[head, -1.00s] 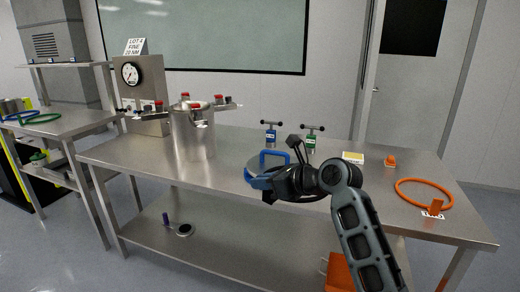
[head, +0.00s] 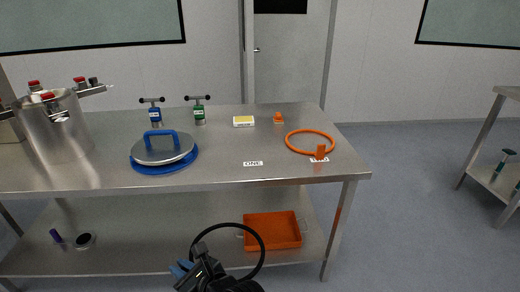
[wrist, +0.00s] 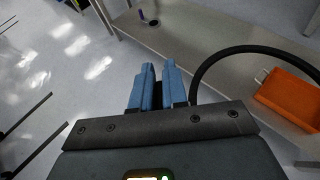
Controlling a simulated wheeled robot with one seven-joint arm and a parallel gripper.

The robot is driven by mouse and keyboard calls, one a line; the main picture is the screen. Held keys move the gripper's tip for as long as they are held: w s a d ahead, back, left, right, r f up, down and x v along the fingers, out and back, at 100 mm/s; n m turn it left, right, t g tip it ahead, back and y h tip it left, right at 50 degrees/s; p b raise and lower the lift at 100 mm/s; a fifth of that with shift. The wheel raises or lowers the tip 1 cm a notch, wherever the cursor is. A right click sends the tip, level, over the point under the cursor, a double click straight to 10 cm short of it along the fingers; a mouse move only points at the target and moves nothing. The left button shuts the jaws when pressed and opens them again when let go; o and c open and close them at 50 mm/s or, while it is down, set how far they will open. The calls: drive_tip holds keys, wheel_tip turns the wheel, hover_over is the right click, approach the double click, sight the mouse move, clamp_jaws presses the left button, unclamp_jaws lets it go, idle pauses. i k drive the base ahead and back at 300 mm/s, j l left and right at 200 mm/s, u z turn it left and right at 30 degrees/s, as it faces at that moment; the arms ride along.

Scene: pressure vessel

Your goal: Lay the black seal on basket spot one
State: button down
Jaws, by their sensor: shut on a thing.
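The black seal (head: 262,247), a thin ring, is in the jaws of my gripper (head: 183,269) at the bottom of the head view, low in front of the table. In the wrist view the blue fingertips (wrist: 159,75) are close together and the seal (wrist: 222,54) arcs away to their right; how the jaws meet it is partly hidden. A white label reading ONE (head: 253,163) lies on the bare tabletop near the front edge. An orange basket (head: 272,231) stands on the lower shelf, and also shows in the wrist view (wrist: 290,100).
A steel lid (head: 163,150) with a blue handle rests on a blue ring, left of the label. An orange ring (head: 311,132) lies to its right. A steel vessel (head: 55,130) stands left. The table's front edge (head: 215,184) is above my gripper.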

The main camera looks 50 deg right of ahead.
sight(250, 144)
drive_tip(key=i+j+z, duration=0.1)
drive_tip(key=j+z, duration=0.2)
drive_tip(key=z, duration=0.15)
drive_tip(key=j+z, duration=0.25)
drive_tip(key=z, duration=0.25)
drive_tip(key=j+z, duration=0.45)
drive_tip(key=i+l, duration=0.05)
drive_tip(key=l, duration=0.05)
